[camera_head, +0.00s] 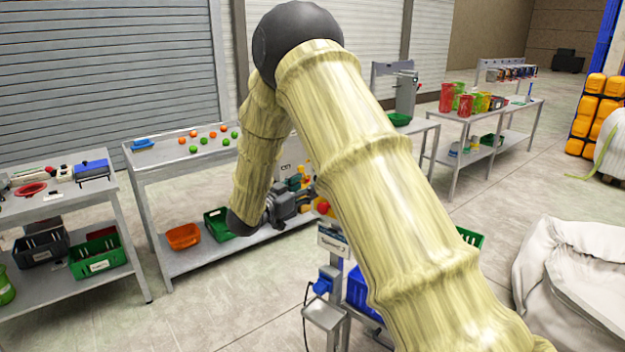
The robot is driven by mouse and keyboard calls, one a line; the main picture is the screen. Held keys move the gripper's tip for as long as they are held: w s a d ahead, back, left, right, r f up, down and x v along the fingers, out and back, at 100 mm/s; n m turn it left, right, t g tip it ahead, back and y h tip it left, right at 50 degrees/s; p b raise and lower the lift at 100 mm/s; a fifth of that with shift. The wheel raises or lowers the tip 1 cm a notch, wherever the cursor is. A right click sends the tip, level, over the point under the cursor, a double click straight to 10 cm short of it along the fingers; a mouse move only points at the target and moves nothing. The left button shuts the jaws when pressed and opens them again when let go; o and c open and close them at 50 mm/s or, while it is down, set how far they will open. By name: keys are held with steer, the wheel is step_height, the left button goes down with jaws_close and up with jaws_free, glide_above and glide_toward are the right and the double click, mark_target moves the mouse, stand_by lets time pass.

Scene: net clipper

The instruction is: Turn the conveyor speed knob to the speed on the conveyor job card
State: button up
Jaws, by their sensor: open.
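My gripper (291,203), dark grey, is at the end of my arm near the middle of the picture. It is open and points right, towards a small control panel with a red round button (322,207). My arm covers most of this panel. I cannot make out the speed knob or its setting. A white card (333,243) with dark print ending in what looks like a 3 hangs below the red button. Its words are too small to read surely, and I cannot tell whether it is the conveyor job card. I see no contact between gripper and panel.
A grey post with a metal box (327,315) stands under the panel, beside a blue crate (362,290). A white sack (575,280) stands at right. Floor between is partly clear.

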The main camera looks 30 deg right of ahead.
steer(key=shift+p+x, duration=0.55)
steer(key=shift+x, duration=1.6)
steer(key=shift+w, duration=0.1)
steer(key=c, duration=1)
